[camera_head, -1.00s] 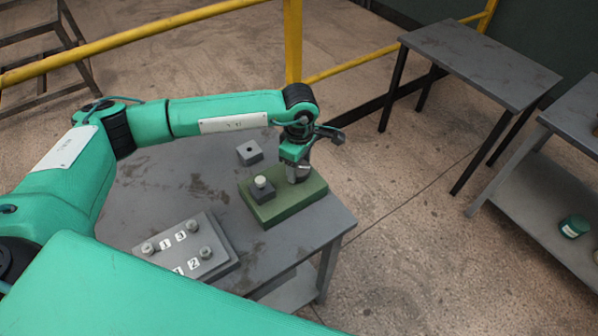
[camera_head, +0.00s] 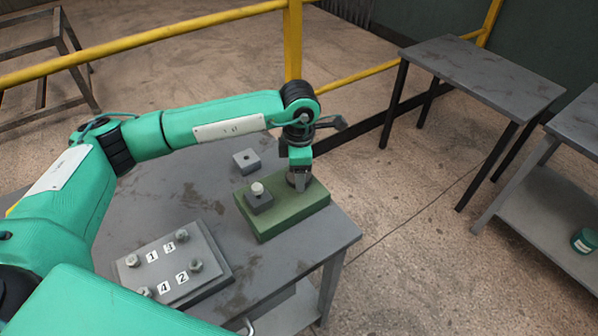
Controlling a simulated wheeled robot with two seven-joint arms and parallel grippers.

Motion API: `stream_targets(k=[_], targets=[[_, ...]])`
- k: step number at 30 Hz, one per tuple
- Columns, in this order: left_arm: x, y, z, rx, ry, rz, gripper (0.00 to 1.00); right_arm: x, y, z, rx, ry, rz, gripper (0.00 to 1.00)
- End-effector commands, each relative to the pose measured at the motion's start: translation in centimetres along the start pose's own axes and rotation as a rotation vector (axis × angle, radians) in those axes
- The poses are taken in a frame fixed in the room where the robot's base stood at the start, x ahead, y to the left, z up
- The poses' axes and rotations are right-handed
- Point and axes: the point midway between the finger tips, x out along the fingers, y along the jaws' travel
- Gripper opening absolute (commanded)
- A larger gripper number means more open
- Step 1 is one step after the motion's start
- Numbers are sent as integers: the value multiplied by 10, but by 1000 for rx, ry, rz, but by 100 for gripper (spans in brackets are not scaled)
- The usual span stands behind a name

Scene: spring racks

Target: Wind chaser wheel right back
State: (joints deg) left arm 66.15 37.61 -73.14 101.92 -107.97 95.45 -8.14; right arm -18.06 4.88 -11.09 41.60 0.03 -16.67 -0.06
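A green block (camera_head: 290,219) lies on the grey table in front of me. On its left half sits a small dark grey block (camera_head: 261,204) with a pale round knob (camera_head: 257,188) on top. My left gripper (camera_head: 298,185) points down at the right half of the green block, at or just above its top. Its fingers are small and dark, and I cannot tell whether they hold anything. Whatever is beneath them is hidden. No wheel can be made out clearly. My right gripper is not in view.
A grey plate (camera_head: 207,243) numbered 1 to 4, with bolt-like knobs, lies nearer on the table (camera_head: 340,238). A small grey block with a hole (camera_head: 246,160) lies behind. A yellow rail (camera_head: 292,45) stands beyond. Another table (camera_head: 480,75) is at the right.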

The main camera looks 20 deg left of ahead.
Motion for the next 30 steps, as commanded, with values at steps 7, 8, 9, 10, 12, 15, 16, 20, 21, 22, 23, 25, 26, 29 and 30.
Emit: stream_targets(k=[7,8,9,10,12,15,16,20,21,22,23,25,26,29,30], targets=[[-1,0,0,-3,-2,2,36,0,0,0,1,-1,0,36],[-1,0,0,-3,-2,2,36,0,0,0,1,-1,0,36],[-1,0,0,-3,-2,2,36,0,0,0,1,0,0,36],[-1,0,0,-3,-2,2,36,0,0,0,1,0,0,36],[-1,0,0,-3,-2,2,64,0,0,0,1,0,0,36],[-1,0,0,-3,-2,1,80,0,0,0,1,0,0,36],[-1,0,0,-3,-1,1,80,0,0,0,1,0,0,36],[0,0,0,-3,-1,1,80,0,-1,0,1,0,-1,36],[0,0,0,-3,-1,1,80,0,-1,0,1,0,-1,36],[0,0,0,-3,-1,1,80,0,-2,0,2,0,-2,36],[-1,0,0,-2,-1,1,80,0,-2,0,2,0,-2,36],[-4,0,0,-2,-1,2,80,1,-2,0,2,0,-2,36],[-6,1,0,-2,-1,2,80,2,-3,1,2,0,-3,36],[-18,1,1,-2,-4,3,80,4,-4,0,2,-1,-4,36],[-26,1,1,-2,-3,4,80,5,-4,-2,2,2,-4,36]])
